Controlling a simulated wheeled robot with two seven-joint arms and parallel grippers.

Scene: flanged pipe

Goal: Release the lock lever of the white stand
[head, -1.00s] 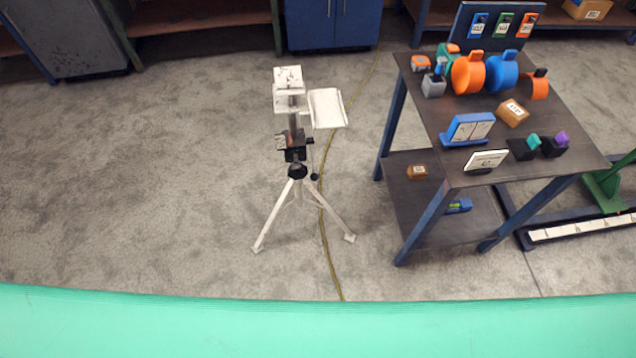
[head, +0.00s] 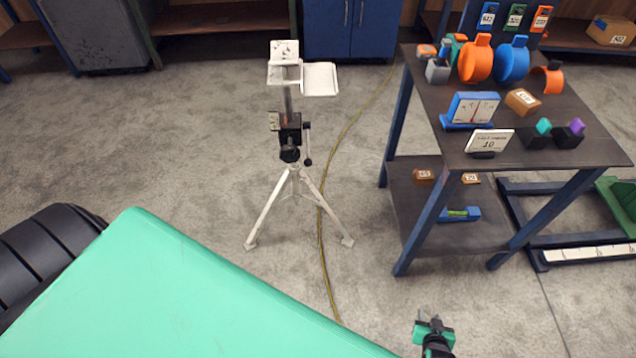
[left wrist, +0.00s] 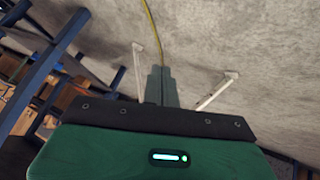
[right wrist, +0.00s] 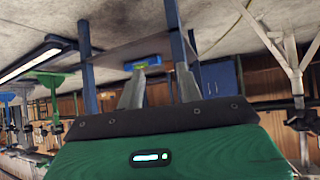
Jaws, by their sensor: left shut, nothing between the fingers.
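The white stand (head: 287,185) is a tripod on the floor left of the workbench, with a flat white top and a side plate. A black clamp (head: 288,135) sits on its column, and a black lever (head: 307,147) hangs down on the clamp's right side. My right gripper (head: 433,325) is low in the head view, well away from the stand; its fingers (right wrist: 160,92) are apart and empty. My left gripper (left wrist: 162,85) shows only in its wrist view, fingers together and empty, with the stand's white legs (left wrist: 218,91) beyond.
A dark workbench (head: 610,150) with blue legs stands on the right, carrying orange and blue parts, boxes and a sign. A yellow cable (head: 350,125) runs along the floor behind the stand. Shelves and a blue cabinet (head: 352,28) line the back.

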